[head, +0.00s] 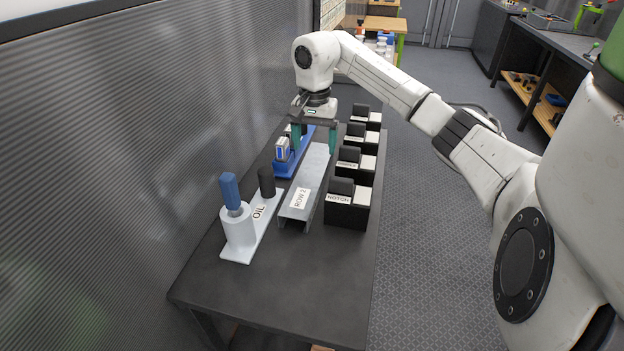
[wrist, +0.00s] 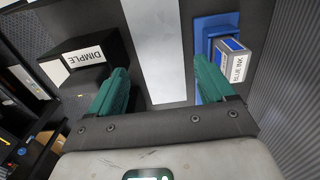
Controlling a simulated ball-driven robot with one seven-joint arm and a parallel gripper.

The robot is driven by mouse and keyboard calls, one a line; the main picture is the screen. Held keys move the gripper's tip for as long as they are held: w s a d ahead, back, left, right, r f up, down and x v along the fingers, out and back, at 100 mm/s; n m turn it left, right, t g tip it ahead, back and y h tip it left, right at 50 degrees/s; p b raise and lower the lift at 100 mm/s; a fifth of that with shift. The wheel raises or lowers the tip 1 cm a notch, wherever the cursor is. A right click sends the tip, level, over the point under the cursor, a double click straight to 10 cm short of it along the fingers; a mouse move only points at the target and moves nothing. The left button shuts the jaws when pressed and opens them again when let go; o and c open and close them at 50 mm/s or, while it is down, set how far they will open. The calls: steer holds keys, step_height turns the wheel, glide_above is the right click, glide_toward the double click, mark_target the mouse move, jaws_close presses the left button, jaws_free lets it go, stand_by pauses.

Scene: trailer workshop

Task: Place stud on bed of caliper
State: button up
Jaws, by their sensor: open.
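My gripper (head: 314,150) is open above the far part of a grey metal channel (head: 318,165) marked ROW 2, one green finger towards each side. In the wrist view my gripper (wrist: 161,85) is empty, with the bare channel top (wrist: 155,40) showing between its fingers. I cannot make out a stud or a caliper by name in either view. Several black boxes with white labels stand in a row right of the channel; the front one is the NOTCH box (head: 347,212). The DIMPLE box (wrist: 88,50) is beside the left finger in the wrist view.
A blue holder (head: 287,168) with a BLUE INK box (wrist: 232,58) stands left of the channel, close to a finger. A white OIL stand (head: 240,250) with blue and black upright pieces is nearer. The dark table (head: 290,300) is clear in front; a ridged wall runs along the left.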

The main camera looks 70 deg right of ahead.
mark_target(315, 163)
steer(key=shift+d+f+p, duration=0.15)
steer(key=shift+f+p, duration=0.15)
steer(key=shift+f, duration=1.55)
steer(key=shift+d+f+p, duration=0.15)
steer(key=shift+f+p, duration=0.1)
steer(key=shift+f, duration=1.55)
steer(key=shift+r, duration=0.1)
steer(key=c, duration=1)
